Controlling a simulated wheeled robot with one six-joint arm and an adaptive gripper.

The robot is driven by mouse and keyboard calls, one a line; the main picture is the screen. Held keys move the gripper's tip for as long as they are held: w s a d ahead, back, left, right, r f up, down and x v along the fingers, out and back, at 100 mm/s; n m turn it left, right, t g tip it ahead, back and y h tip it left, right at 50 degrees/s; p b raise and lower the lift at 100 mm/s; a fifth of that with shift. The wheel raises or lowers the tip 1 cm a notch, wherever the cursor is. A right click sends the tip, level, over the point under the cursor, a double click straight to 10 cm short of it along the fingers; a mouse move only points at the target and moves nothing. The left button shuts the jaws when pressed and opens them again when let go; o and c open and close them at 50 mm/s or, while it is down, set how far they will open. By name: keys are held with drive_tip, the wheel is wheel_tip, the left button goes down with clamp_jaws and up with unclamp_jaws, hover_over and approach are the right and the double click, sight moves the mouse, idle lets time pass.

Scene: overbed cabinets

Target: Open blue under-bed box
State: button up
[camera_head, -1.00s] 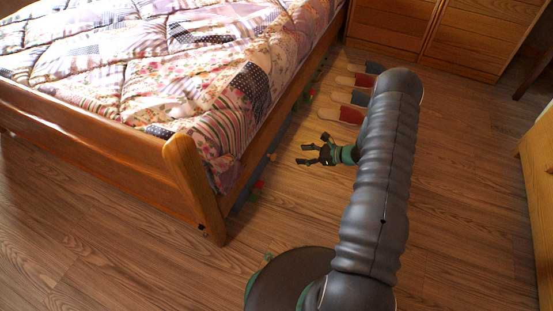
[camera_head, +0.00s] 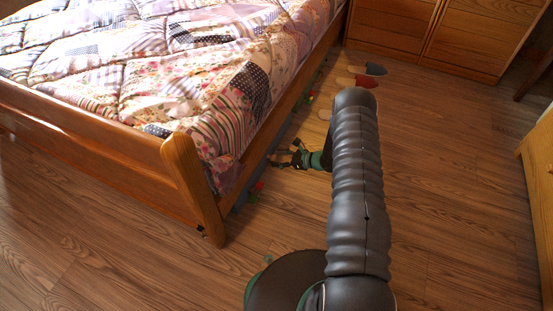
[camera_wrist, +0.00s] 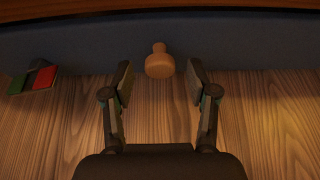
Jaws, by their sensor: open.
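The blue under-bed box shows in the wrist view as a dark blue front panel (camera_wrist: 85,48) under the bed's wooden rail. A round wooden knob (camera_wrist: 160,64) sticks out from this panel. My gripper (camera_wrist: 160,78) is open, with one finger on each side of the knob and the knob near the fingertips, apart from both. In the head view my gripper (camera_head: 276,159) is low beside the bed's long side, close to the box's narrow visible edge (camera_head: 252,176). The knob is not clear there.
The bed (camera_head: 180,190) with a patchwork quilt stands at the left. A red and green thing (camera_wrist: 34,78) lies by the panel at the left of the wrist view. Slippers (camera_head: 366,81) lie on the floor near a wooden cabinet (camera_head: 440,35).

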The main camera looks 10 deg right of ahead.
drive_tip(key=shift+x, duration=0.8)
clamp_jaws()
drive_tip(key=shift+s, duration=0.1)
